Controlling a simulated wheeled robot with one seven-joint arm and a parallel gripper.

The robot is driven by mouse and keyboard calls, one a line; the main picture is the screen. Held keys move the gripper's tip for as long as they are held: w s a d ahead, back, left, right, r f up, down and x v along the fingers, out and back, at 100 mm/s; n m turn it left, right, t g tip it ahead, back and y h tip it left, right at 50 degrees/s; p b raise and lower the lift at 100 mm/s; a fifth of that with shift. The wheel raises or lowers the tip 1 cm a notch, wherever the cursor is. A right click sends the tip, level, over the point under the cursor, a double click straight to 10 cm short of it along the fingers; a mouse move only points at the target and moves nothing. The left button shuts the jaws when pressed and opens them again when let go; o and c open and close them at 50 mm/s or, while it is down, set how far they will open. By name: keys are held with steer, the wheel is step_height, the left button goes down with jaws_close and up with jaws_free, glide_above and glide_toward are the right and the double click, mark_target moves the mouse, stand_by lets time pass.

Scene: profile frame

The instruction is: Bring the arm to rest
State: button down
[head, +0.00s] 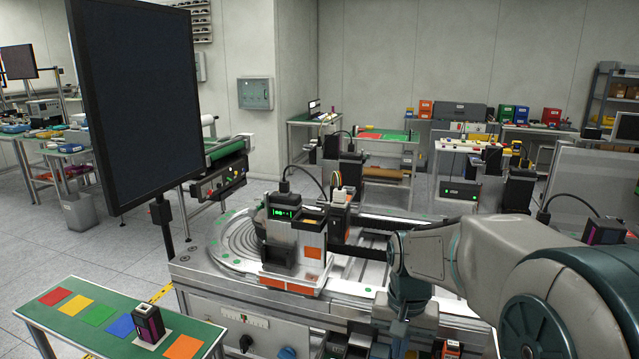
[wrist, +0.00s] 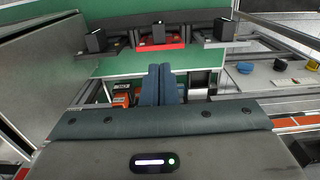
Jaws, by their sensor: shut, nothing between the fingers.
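My arm comes in from the right of the head view and reaches over the right part of the metal workbench (head: 345,290). Its wrist end points down there, and the fingertips cannot be made out in that view. In the wrist view my gripper (wrist: 160,70) shows its two blue-grey fingers pressed together with nothing between them. Beyond the fingers are a green surface and a grey rail with several dark blocks, one on a red carrier (wrist: 160,41).
A machine unit with a green display (head: 283,213) stands on the workbench, left of my arm. A large dark monitor (head: 135,100) rises at the left. A green table (head: 50,325) with coloured squares and a dark block (head: 149,324) is at the front left. Open floor lies left.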

steer(key=s+r+n+t, duration=0.2)
steer(key=s+n+t, duration=0.1)
steer(key=s, duration=1.1)
steer(key=shift+s+r+n, duration=0.25)
steer(key=shift+r+n, duration=0.1)
steer(key=shift+n, duration=0.05)
steer(key=shift+d, duration=0.1)
